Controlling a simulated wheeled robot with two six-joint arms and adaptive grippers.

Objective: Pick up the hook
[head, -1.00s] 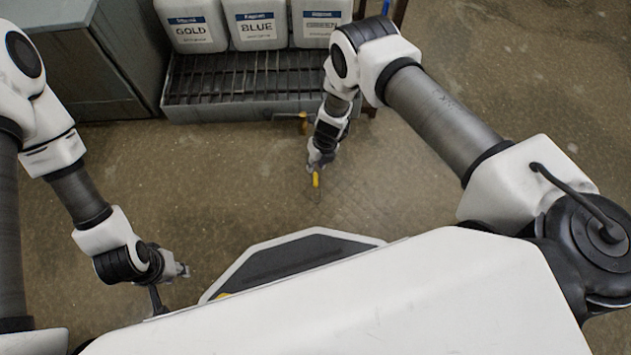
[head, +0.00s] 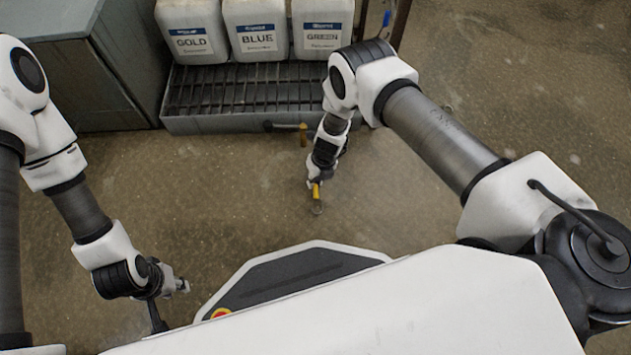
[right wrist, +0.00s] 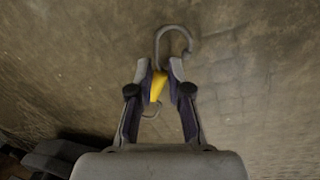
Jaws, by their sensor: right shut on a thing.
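The hook is a grey metal hook with a yellow middle part. In the right wrist view the hook (right wrist: 158,86) sits between the fingertips of my right gripper (right wrist: 160,78), which is shut on the yellow part. Its large curved end extends beyond the fingertips, and a smaller curl shows between the fingers. In the head view the yellow part of the hook (head: 316,191) shows at the tip of my right gripper (head: 314,183), above the floor. My left gripper (head: 183,286) is at the lower left, far from the hook; its fingers are too small to judge.
Gold (head: 193,32), blue (head: 256,30) and green (head: 322,29) labelled containers stand on a grated tray (head: 235,125) at the back. A grey cabinet (head: 120,75) stands left. Open floor lies between.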

